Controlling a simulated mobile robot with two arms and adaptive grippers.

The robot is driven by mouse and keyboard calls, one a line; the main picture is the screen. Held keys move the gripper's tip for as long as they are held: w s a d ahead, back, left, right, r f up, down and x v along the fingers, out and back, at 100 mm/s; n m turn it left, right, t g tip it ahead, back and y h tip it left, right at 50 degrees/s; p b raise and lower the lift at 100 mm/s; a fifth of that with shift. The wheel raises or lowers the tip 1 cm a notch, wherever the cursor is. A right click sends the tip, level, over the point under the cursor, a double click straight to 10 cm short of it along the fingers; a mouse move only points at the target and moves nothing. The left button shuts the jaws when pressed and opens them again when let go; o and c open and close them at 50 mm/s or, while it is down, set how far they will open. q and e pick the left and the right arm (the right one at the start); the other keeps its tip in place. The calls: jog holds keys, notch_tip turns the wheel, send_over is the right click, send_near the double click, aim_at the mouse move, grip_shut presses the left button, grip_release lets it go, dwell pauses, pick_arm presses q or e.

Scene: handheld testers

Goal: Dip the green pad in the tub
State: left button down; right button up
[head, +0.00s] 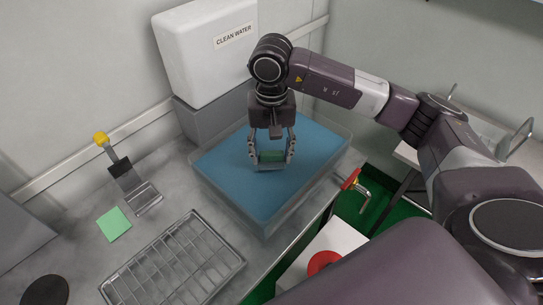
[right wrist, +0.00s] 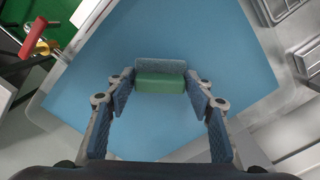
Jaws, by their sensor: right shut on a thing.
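My right gripper (head: 270,158) is over the tub (head: 262,228), a clear-walled basin filled with flat blue water. Its fingers are on both sides of a green block-like pad (head: 271,155) and shut on it. In the right wrist view the pad (right wrist: 161,83) lies between the fingertips of the gripper (right wrist: 160,88), with a blue-grey band along its far side. The pad is at or close to the water; I cannot tell how deep it sits. The blue water also fills most of the right wrist view. My left gripper is not in view.
A white "CLEAN WATER" container (head: 205,50) stands behind the tub. A wire rack (head: 172,265), a flat light-green square (head: 113,225) and a yellow-ended tool (head: 120,170) lie on the counter at left. A red-handled tap (head: 351,180) is right of the tub.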

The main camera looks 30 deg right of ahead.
jog(key=shift+r+p, duration=1.75)
jog(key=shift+r, duration=2.25)
